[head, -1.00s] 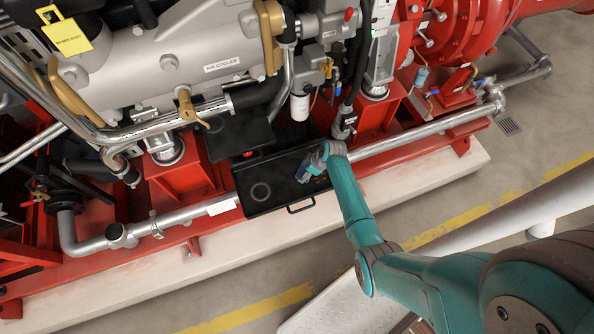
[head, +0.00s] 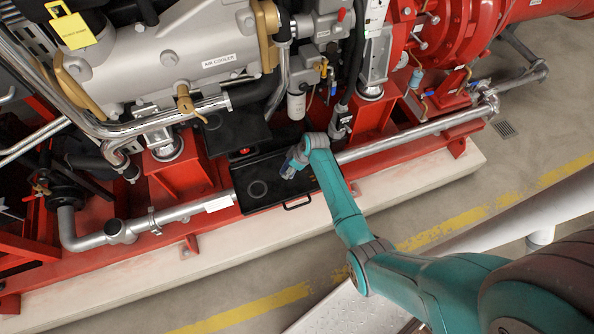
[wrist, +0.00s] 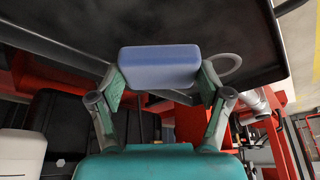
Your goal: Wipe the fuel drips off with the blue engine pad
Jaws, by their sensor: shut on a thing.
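My gripper (wrist: 160,82) is shut on the blue pad (wrist: 158,66), which sits crosswise between its two fingers in the wrist view. In the head view my gripper (head: 291,169) is over the right part of the black drip tray (head: 263,207); the pad is hard to make out there. The tray's dark surface (wrist: 185,22) fills the top of the wrist view, close to the pad. Whether the pad touches it I cannot tell. A pale ring (head: 257,189) marks the tray's left part. I cannot make out separate fuel drips.
A white filter (head: 297,105) and a black hose (head: 346,95) hang behind the tray. The grey engine (head: 160,60) rises behind. Silver pipes (head: 410,135) flank the tray along the red frame. A wire handle (head: 297,203) juts from the tray's front edge.

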